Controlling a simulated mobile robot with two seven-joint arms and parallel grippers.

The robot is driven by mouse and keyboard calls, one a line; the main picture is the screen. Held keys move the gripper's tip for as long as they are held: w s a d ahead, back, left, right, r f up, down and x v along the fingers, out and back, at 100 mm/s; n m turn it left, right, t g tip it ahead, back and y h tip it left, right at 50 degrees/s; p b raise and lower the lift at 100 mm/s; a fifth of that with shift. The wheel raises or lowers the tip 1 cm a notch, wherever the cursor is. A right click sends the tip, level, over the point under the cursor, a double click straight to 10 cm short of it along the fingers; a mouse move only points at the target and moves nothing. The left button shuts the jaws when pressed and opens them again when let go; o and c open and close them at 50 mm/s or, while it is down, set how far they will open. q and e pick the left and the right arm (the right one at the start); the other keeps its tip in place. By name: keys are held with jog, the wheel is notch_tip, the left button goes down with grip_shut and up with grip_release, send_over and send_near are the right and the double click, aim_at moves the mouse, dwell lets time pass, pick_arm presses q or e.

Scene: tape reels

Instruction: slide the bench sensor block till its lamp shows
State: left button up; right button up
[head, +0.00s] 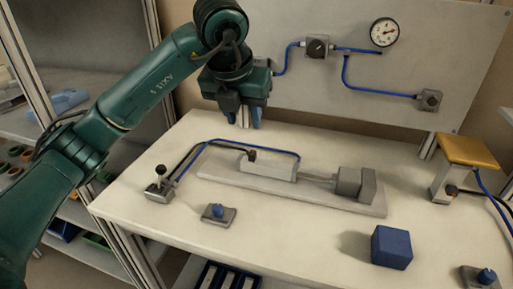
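A pale grey cylinder (267,167) lies on a flat plate (225,176) on the bench. A small black block (252,155) sits on its upper edge; it looks like the sensor block, and a dark cable seems to run from it to the left. I cannot make out a lit lamp on it. My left gripper (249,122) hangs fingers down behind the cylinder near the bench's back edge, apart from the black block. Its fingers show a narrow gap with nothing visible in it. My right gripper is out of view.
A rod joins the cylinder to a grey end block (355,184). A lever valve (160,190) and blue button (217,212) stand at left. A blue cube (391,247) sits at front right, a yellow-topped stand (468,150) at right. A gauge panel (440,60) rises behind.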

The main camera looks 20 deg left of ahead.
aim_at(252, 152)
pick_arm(q)
jog(key=x, duration=1.2)
jog(key=shift+s+d+f+p, duration=0.1)
jog(key=shift+d+f+p, duration=0.05)
jog(key=shift+p, duration=0.15)
jog(key=shift+c, duration=0.5)
grip_shut()
